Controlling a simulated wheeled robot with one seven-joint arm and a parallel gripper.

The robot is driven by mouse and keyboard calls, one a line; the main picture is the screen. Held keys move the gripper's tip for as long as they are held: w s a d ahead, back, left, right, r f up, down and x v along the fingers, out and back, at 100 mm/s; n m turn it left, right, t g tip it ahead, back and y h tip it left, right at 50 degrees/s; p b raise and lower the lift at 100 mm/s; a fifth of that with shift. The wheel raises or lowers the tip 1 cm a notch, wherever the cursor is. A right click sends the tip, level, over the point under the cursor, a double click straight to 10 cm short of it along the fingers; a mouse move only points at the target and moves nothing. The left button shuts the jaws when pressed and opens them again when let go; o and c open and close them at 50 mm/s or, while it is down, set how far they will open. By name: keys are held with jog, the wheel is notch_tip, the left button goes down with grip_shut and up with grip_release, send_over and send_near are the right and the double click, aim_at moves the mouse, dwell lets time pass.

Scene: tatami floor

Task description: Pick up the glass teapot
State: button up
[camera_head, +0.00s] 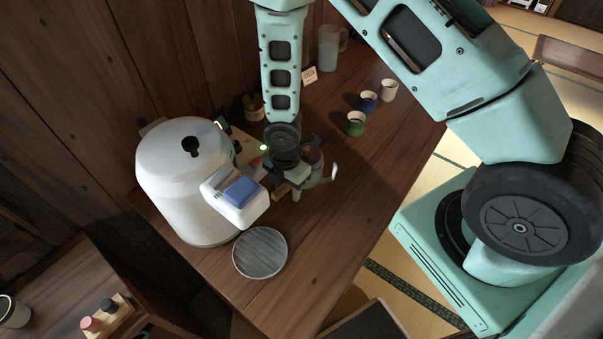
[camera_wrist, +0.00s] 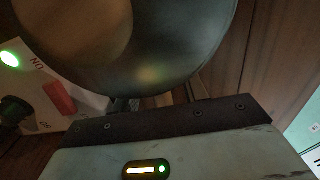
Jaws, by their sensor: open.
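The glass teapot (camera_head: 318,172) stands on the wooden counter, mostly hidden behind my gripper in the head view; its clear side and spout show to the right. My gripper (camera_head: 296,183) is open and low over the counter, right at the teapot. In the wrist view a large, dark, rounded glassy body (camera_wrist: 150,60), which looks like the teapot, fills the top just beyond the gripper (camera_wrist: 160,103). The fingers show only in part there, and I cannot tell whether they touch the glass.
A white urn (camera_head: 180,165) stands left of the gripper, with a round grey plate (camera_head: 260,253) in front. A switch box (camera_wrist: 55,95) is close on the left. Green (camera_head: 355,124), blue (camera_head: 368,101) and white (camera_head: 389,90) cups and a pitcher (camera_head: 328,48) stand farther back.

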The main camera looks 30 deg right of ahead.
grip_shut()
